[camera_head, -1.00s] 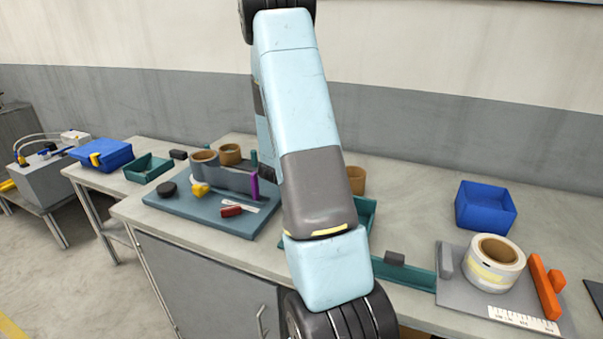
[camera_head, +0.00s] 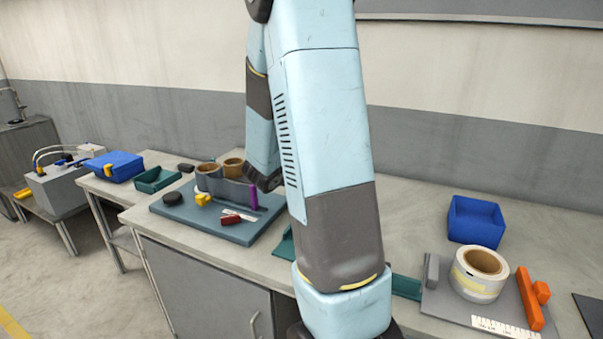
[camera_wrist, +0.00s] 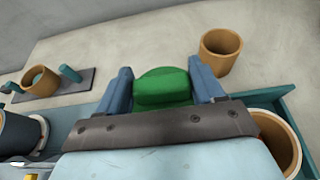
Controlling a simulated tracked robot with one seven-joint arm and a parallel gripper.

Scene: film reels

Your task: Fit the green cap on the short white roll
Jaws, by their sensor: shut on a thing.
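My gripper (camera_wrist: 166,88) shows in the wrist view with its two blue fingers on either side of the green cap (camera_wrist: 163,86), shut on it. The cap is held above the bench. In the head view my arm covers the gripper and the cap. A white roll (camera_head: 466,285) with a yellowish label and a brown core stands upright on a grey board at the right of the head view; its top is open. I cannot tell whether this is the short one. The cap is not on it.
A blue bin (camera_head: 475,220) stands behind the white roll, and an orange block (camera_head: 530,298) lies beside it. A blue-grey board (camera_head: 190,213) at left holds brown rolls, a purple peg and small parts. In the wrist view, a brown ring (camera_wrist: 220,52) stands just beyond the right finger.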

